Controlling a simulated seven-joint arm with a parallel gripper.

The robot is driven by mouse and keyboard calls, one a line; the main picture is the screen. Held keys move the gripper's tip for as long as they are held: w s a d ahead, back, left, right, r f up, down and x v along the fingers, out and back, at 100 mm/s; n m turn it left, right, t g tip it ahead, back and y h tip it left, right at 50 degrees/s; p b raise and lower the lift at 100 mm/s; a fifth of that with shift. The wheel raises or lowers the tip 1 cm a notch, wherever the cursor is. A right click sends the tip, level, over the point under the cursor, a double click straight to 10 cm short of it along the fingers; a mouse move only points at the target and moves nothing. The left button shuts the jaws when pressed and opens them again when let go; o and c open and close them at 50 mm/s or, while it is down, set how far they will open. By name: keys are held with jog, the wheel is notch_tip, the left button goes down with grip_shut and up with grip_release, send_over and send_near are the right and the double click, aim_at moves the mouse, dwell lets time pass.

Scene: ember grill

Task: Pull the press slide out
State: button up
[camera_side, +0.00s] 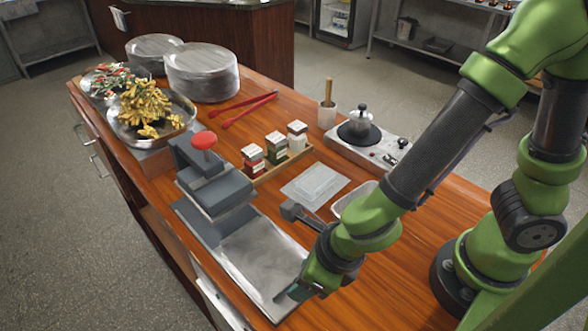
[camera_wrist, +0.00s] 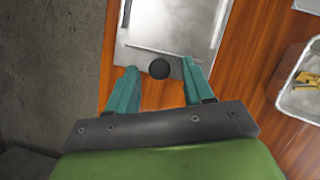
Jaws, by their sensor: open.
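The press (camera_side: 215,190) is grey with a red-topped handle (camera_side: 204,141), near the counter's front edge. Its flat metal slide (camera_side: 262,255) lies in front of the press body, toward my arm. In the wrist view the slide (camera_wrist: 170,28) fills the top middle, with a round black knob (camera_wrist: 160,69) at its near end. My gripper (camera_wrist: 159,80) is open, with one green finger on each side of the knob and a gap on both sides. In the side view my gripper (camera_side: 292,291) is low at the slide's near end, and the knob is hidden there.
A small metal tray (camera_wrist: 288,98) with something yellow in it lies to the right. A clear flat sheet (camera_side: 315,186), a rack of spice jars (camera_side: 274,150) and a hot plate (camera_side: 366,145) stand beyond the press. Bare wood borders the slide. The counter edge drops to the floor.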

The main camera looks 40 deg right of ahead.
jog(key=v, duration=1.6)
jog(key=w+d+r+n+t, duration=0.1)
jog(key=w+d+n, duration=0.3)
jog(key=d+n, duration=0.5)
jog(key=w+d+r+n+t, duration=0.2)
jog(key=d+n, duration=0.8)
jog(key=n, duration=0.8)
jog(key=shift+w+r, duration=0.9)
jog(key=shift+r, duration=0.05)
